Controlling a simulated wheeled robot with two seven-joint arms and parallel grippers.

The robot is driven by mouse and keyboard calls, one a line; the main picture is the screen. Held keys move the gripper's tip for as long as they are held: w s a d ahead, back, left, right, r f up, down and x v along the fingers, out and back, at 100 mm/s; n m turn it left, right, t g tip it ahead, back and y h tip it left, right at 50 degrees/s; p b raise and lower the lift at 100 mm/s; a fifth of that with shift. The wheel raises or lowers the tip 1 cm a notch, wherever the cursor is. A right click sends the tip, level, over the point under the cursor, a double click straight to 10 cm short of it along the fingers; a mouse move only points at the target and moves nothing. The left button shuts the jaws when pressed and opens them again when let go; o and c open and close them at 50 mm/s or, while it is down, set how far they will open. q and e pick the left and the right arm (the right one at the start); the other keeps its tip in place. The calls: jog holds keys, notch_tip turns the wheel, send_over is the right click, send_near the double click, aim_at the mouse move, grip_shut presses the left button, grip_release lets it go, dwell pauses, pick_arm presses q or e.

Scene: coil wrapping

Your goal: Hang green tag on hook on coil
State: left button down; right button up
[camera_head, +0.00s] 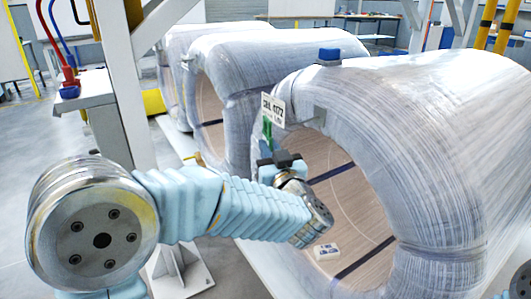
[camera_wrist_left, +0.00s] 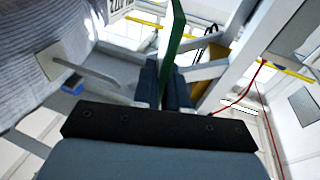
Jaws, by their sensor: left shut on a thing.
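The green tag (camera_head: 267,131) is upright between the fingers of my left gripper (camera_head: 279,160), which is shut on it. In the left wrist view the tag (camera_wrist_left: 173,45) rises edge-on from between the dark fingertips (camera_wrist_left: 165,82). The nearest wrapped coil (camera_head: 425,100) stands to the right of the gripper. A small grey bracket, seemingly the hook (camera_head: 319,116), sits on its front rim; in the left wrist view a grey bar (camera_wrist_left: 88,70) sticks out from the coil. The tag appears apart from it. My right gripper is out of view.
A white label reading roughly "COIL 4172" (camera_head: 273,108) shows just above the green tag. A blue block (camera_head: 328,56) sits atop the coil. More wrapped coils (camera_head: 240,60) stand behind. A white post (camera_head: 122,90) with hoses stands at the left.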

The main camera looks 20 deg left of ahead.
pick_arm(q)
jog(key=w+d+f, duration=0.1)
jog(key=w+d, duration=0.3)
jog(key=w, duration=0.2)
jog(key=shift+d+f, duration=0.2)
jog(key=shift+d, duration=0.15)
dwell(0.4)
dwell(0.6)
jog(key=c, duration=1.1)
grip_release()
